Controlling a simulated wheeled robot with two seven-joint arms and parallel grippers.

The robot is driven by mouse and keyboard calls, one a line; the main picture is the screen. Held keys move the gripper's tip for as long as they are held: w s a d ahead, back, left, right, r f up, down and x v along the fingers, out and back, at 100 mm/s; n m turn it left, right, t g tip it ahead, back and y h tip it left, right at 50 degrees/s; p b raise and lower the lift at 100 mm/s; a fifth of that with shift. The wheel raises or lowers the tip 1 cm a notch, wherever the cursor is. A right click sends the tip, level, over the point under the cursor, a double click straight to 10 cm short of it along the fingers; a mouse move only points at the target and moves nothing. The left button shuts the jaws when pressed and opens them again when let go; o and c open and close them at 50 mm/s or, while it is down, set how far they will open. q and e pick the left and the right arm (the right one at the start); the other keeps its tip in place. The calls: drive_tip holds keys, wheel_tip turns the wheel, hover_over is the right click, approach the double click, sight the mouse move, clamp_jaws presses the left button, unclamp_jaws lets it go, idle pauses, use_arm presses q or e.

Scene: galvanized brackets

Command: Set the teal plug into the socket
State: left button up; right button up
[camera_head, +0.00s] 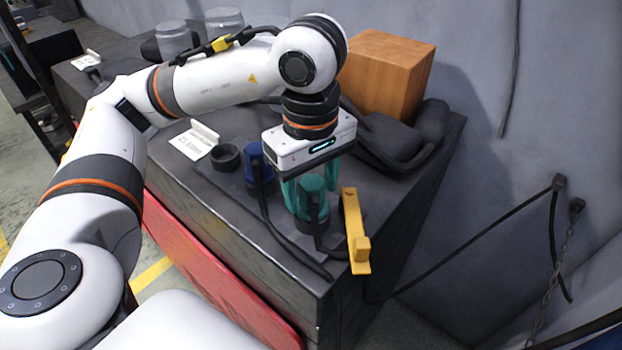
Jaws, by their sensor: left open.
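The teal plug (311,208) stands upright near the front right of the dark bench top, with a black cable at its lower part. My left gripper (309,184) points down directly over it. Its jaws are open, with one finger on each side of the plug's upper part; I cannot tell whether they touch it. An empty black ring-shaped socket (226,157) is to the left. A blue plug (256,168) with a cable stands between the socket and the teal plug. What is under the teal plug is hidden. My right gripper is out of view.
A yellow bracket (353,225) stands close to the right of the teal plug, at the bench edge. A wooden box (388,75) and dark bulky items (395,135) are behind. A white card stand (195,142) and glass jars (173,38) are left.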

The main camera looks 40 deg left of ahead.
use_arm(q)
drive_tip(key=shift+r, duration=0.5)
wheel_tip(320, 180, up, 11)
drive_tip(key=shift+p, duration=0.3)
